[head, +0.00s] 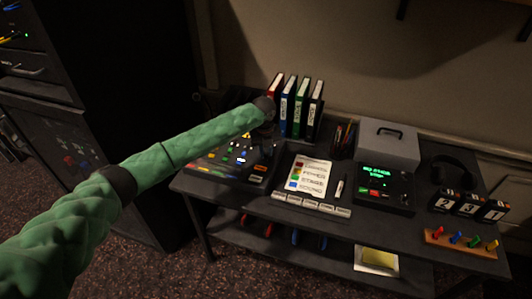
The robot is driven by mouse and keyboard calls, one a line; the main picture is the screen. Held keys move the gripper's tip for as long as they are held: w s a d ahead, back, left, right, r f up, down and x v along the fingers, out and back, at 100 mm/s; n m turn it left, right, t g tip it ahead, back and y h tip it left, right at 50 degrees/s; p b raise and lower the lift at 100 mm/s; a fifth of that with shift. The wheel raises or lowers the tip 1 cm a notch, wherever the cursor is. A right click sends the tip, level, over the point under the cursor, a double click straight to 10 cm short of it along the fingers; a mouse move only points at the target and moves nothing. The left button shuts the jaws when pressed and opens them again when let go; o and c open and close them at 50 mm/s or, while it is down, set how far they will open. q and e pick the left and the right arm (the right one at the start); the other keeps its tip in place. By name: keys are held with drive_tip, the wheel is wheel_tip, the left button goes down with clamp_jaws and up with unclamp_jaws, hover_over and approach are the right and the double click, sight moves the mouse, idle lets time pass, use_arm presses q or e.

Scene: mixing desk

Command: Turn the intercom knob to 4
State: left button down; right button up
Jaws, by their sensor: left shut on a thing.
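My left arm in its green sleeve reaches in from the left. My left gripper (268,146) is dark and points down at the right back part of the control panel (222,163) on the desk. It is shut on what appears to be the intercom knob. The knob and its scale are hidden behind the gripper and wrist, so I cannot read its setting. The panel has coloured buttons and small lit controls. My right gripper is not in view.
Several binders (287,105) stand behind the gripper. A colour-marked sheet (309,176) lies right of the panel. A box with a green display (384,187), a grey case (388,147), headphones (455,172), number blocks (468,205) and a peg board (460,243) are farther right.

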sight(265, 153)
use_arm(q)
drive_tip(key=shift+m, duration=0.6)
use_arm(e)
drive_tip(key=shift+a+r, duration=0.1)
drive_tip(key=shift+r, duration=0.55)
use_arm(q)
drive_tip(key=c, duration=1.3)
unclamp_jaws()
drive_tip(key=shift+r, duration=0.1)
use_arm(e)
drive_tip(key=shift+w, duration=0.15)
use_arm(q)
drive_tip(key=shift+r+b, duration=0.25)
drive_tip(key=shift+b, duration=0.1)
wheel_tip(265, 153, up, 6)
drive_tip(key=shift+a+b, duration=0.1)
drive_tip(key=shift+b, duration=0.9)
drive_tip(key=shift+r, duration=0.6)
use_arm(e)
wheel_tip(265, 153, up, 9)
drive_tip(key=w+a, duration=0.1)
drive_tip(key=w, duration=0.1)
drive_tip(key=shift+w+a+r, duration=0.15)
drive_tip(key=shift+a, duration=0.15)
